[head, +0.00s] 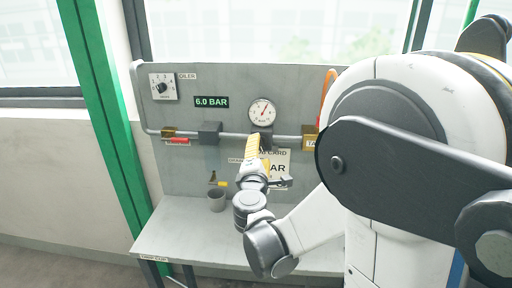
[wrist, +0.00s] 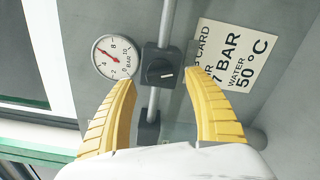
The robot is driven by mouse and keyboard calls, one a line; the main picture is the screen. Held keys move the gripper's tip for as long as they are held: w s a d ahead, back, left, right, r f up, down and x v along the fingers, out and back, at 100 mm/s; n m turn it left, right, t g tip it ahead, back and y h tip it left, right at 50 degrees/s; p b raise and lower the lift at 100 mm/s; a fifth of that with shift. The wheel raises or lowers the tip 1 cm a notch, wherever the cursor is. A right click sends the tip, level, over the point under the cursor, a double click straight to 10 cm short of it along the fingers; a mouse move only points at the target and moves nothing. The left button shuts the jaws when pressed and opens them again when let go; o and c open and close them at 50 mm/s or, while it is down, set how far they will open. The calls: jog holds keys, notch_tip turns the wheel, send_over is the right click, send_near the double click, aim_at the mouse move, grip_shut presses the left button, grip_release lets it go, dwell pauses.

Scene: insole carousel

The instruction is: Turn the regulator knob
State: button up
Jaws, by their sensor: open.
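The regulator (head: 265,132), a dark block on a grey pipe, sits below a round white gauge (head: 262,112) on the wall panel. In the wrist view its round dark knob (wrist: 160,71) faces me with a white pointer mark, beside the gauge (wrist: 118,57) with a red needle. My gripper (wrist: 160,78) is open; its yellow fingers appear on either side of the knob, with gaps and no visible contact. The distance to the knob is hard to tell. In the head view my gripper (head: 254,142) is in front of the panel and hides the knob.
A printed card (wrist: 236,52) reading 7 BAR, water 50 °C hangs beside the regulator, behind one finger. A display (head: 211,102) reads 6.0 BAR. An oiler dial (head: 162,87), a red-handled valve (head: 177,141) and a dark block (head: 210,133) are at left.

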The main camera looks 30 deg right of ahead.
aim_at(260, 146)
jog(key=x, duration=0.4)
jog(key=shift+w+d+b, duration=0.1)
jog(key=shift+b, duration=0.3)
jog(key=c, duration=1.2)
jog(key=shift+m, duration=0.3)
jog(key=m, duration=0.3)
jog(key=shift+m, duration=2)
